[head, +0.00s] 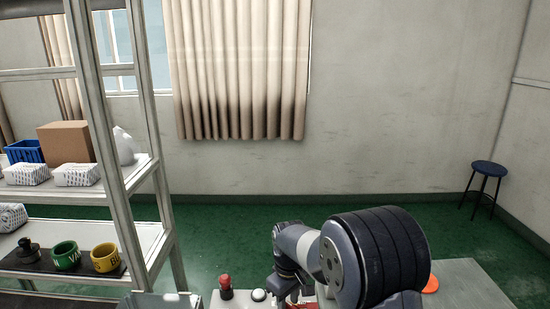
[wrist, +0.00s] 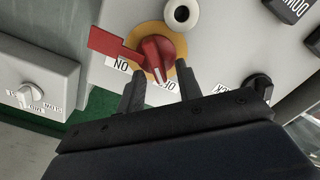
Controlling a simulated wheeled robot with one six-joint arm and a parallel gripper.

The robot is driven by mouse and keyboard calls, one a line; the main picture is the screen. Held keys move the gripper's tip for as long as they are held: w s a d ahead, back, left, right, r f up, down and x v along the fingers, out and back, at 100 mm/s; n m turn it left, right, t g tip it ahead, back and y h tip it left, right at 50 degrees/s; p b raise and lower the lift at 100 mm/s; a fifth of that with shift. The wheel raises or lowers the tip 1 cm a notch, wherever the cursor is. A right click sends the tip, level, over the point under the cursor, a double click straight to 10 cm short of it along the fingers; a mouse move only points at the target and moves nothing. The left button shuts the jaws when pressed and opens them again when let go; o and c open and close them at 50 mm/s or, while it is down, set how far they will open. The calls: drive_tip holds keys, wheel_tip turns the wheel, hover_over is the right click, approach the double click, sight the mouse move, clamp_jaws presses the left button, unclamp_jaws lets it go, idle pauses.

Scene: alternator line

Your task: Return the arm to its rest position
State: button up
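My gripper (wrist: 161,77) is open in the wrist view, its two dark fingers apart with nothing between the tips. Just beyond the tips is a red rotary switch (wrist: 168,50) on an orange-yellow round plate, with ON and OFF labels. A red bar sticks out from it to the left, and its white mark points toward the OFF label. I cannot tell whether a fingertip touches the switch. In the head view my arm is bent low at the front right, and its bulky dark joint hides most of the gripper.
The grey panel (wrist: 215,60) also bears a black knob (wrist: 258,84). A second switch box (wrist: 35,85) stands left. In the head view, a red button (head: 225,283) and white button (head: 258,295) are left of my arm. A shelf rack (head: 122,180) stands left; a stool (head: 488,170) stands far right.

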drive_tip(key=m, duration=0.4)
drive_tip(key=shift+w+d+r, duration=0.2)
drive_tip(key=shift+d, duration=0.05)
drive_tip(key=shift+d+m, duration=0.2)
drive_tip(key=shift+m, duration=1.7)
drive_tip(key=shift+r, duration=0.1)
